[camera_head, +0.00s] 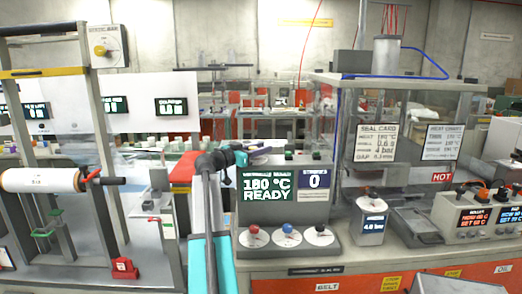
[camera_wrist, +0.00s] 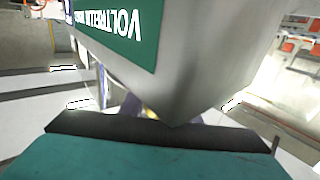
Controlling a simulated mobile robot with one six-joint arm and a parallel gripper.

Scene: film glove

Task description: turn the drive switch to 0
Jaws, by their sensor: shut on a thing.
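A grey box with a yellow knob (camera_head: 103,50) hangs on the upright of the frame at the far left in the head view. My gripper (camera_head: 257,153) is well to the right of the knob and lower, at the top edge of the green display. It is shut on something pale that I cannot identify. In the wrist view a teal and dark edge fills the bottom and hides most of the jaws.
The green display (camera_head: 268,188) reads "180 °C READY" and stands close to my gripper; it also looms in the wrist view (camera_wrist: 125,25). Red, blue and black knobs (camera_head: 287,228) sit below it. A white roll (camera_head: 42,180) lies across the left frame. A clear-walled machine (camera_head: 410,110) stands right.

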